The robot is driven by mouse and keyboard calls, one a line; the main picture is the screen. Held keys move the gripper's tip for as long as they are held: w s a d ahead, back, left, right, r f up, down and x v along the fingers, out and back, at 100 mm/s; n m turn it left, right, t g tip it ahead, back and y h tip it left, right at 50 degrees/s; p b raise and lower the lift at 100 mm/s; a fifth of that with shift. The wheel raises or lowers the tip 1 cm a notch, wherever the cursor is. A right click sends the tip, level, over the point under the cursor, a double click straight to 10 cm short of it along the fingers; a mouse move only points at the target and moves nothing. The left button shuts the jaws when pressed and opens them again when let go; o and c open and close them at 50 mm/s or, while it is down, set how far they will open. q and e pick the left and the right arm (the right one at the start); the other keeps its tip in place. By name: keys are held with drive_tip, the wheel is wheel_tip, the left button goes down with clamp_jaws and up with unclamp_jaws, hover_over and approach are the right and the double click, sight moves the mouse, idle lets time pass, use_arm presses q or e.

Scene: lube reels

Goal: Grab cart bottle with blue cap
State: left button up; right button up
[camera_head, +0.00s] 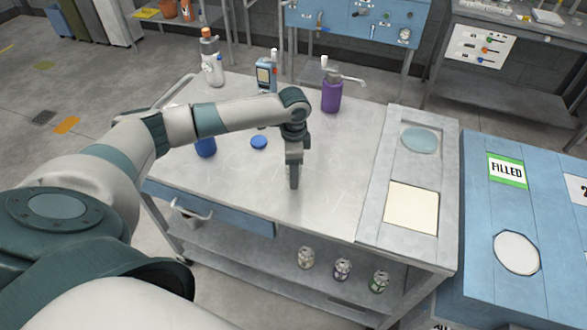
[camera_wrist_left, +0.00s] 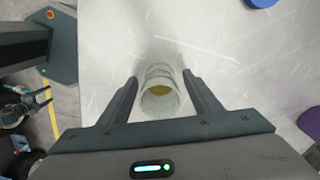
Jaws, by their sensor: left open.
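My left gripper (camera_head: 294,184) points down over the metal cart top (camera_head: 335,180). In the left wrist view its two fingers (camera_wrist_left: 160,77) are apart, one on each side of a clear, ribbed container (camera_wrist_left: 160,100) with a yellowish inside. I cannot tell whether the fingers touch it. No blue cap shows on it, and my gripper hides it in the head view. A blue object (camera_head: 205,148) sits partly behind my arm. My right gripper is not in view.
A purple bottle (camera_head: 332,96), a blue-grey device (camera_head: 266,76) and a clear bottle with an orange top (camera_head: 211,60) stand along the cart's back. A raised panel (camera_head: 412,165) is at its right. Several cans, one here (camera_head: 343,269), stand on the lower shelf.

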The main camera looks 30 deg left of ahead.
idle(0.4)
use_arm(q)
drive_tip(key=c, duration=1.1)
drive_tip(key=shift+c, duration=0.2)
drive_tip(key=shift+r, duration=0.1)
drive_tip(key=shift+w+r+b, duration=0.1)
drive_tip(key=shift+r+b, duration=0.4)
wheel_tip(320, 180, up, 2)
drive_tip(key=shift+r+b, duration=0.2)
drive_tip(key=shift+b, duration=0.45)
drive_tip(key=w+d+r+b, duration=0.2)
drive_tip(key=d+r+b, duration=0.2)
drive_tip(key=d+r, duration=0.3)
drive_tip(key=d, duration=0.4)
drive_tip(key=shift+w+d+r, duration=0.2)
drive_tip(key=shift+d+r, duration=0.05)
